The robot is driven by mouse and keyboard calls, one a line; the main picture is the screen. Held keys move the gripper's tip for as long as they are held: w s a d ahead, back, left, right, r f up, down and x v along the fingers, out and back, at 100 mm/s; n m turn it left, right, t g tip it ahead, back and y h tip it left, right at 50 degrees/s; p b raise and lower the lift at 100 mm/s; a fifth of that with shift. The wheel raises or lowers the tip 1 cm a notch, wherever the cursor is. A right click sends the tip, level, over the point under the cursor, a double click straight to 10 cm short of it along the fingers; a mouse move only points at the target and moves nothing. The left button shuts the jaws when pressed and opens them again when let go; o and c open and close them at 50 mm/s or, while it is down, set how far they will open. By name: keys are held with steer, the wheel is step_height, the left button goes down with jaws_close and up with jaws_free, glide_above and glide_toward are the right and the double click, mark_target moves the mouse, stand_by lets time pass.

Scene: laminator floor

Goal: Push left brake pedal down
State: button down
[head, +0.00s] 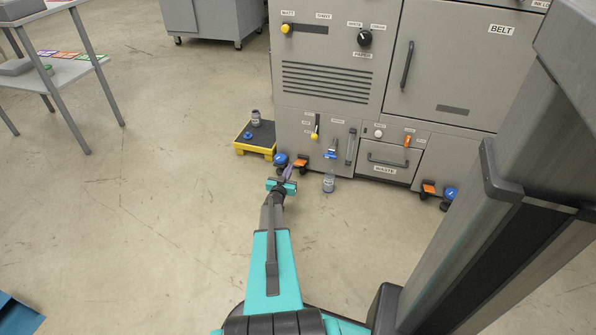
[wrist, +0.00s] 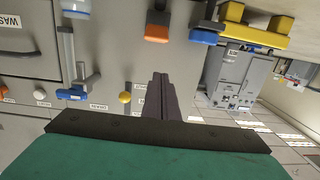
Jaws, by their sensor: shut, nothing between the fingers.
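My gripper (head: 288,171) is shut and empty, in front of and slightly left of the pedal in the head view. Its closed dark fingers (wrist: 159,80) point toward the pedal in the wrist view. A gap seems to show between them; contact cannot be confirmed.
A yellow-edged platform (head: 256,151) holding a jar stands left of the caster. A small jar (head: 328,183) stands on the floor right of the pedal. Open floor lies left of my arm.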

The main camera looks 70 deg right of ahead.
steer(key=shift+s+d+r, duration=0.1)
steer(key=shift+s+d, duration=0.35)
steer(key=shift+s, duration=0.25)
steer(key=b, duration=0.4)
glide_above(298, 164)
steer(key=shift+s+d+f, duration=0.1)
steer(key=shift+s+f, duration=0.15)
steer(key=shift+f, duration=0.15)
steer(key=shift+a+f+b, duration=0.4)
steer(key=shift+f, duration=0.45)
steer(key=shift+a+f+b, duration=0.4)
steer(key=shift+f, duration=0.45)
